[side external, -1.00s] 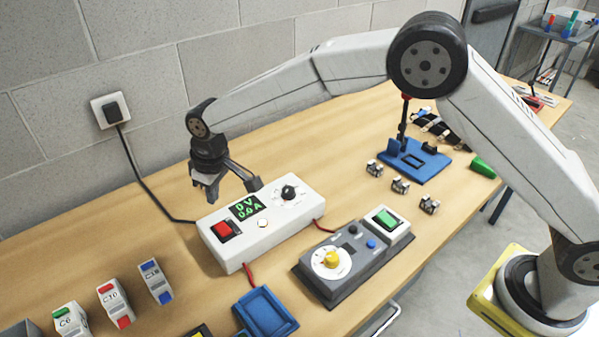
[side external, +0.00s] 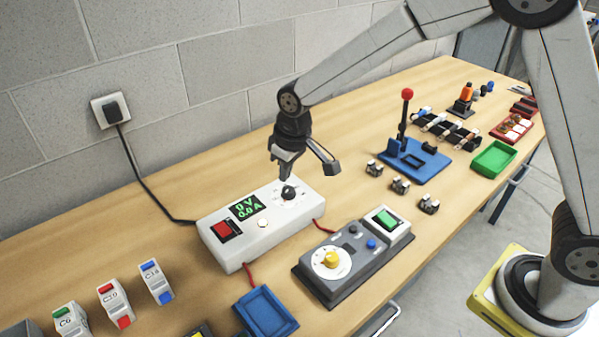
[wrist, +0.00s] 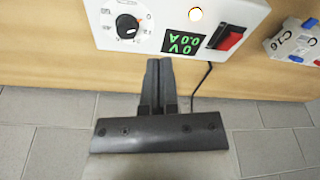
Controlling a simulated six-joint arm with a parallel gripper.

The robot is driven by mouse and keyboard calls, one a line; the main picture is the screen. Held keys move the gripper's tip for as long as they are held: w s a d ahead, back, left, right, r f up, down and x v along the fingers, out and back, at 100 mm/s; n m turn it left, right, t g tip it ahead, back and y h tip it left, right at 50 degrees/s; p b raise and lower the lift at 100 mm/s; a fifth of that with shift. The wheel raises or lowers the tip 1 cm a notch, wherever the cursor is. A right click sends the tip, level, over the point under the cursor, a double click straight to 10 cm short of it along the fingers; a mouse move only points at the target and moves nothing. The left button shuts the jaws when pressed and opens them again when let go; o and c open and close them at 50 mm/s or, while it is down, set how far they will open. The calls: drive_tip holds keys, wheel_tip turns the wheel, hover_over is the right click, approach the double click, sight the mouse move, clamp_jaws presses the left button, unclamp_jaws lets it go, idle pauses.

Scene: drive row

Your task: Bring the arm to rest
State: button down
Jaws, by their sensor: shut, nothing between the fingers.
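My gripper (side external: 285,178) is at the end of my bent arm, pointing down just above and behind the black knob (side external: 288,192) of the white power supply (side external: 262,226). In the wrist view, the two dark fingers of my gripper (wrist: 157,64) lie side by side, shut and empty. The supply's green display (wrist: 183,45) reads 0 V and 0.0 A, and its red switch (wrist: 230,38) sits beside it. From the side I cannot tell the exact gap between fingertips and knob.
A grey control box (side external: 352,262) with a yellow dial stands in front of the supply. A blue fixture (side external: 415,165) with a red-topped lever stands to the right, near a green tray (side external: 494,159). Labelled modules (side external: 115,303) stand at left. The wall is close behind.

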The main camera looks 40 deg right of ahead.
drive_tip(key=s+d+m, duration=0.1)
drive_tip(key=s+d, duration=0.5)
drive_tip(key=s, duration=0.3)
drive_tip(key=s+d+f+m, duration=0.1)
drive_tip(key=s+d+m, duration=0.1)
drive_tip(key=s+d, duration=0.5)
drive_tip(key=shift+s+d+t+h, duration=0.15)
drive_tip(key=shift+s+t+h, duration=0.15)
drive_tip(key=shift+s, duration=0.95)
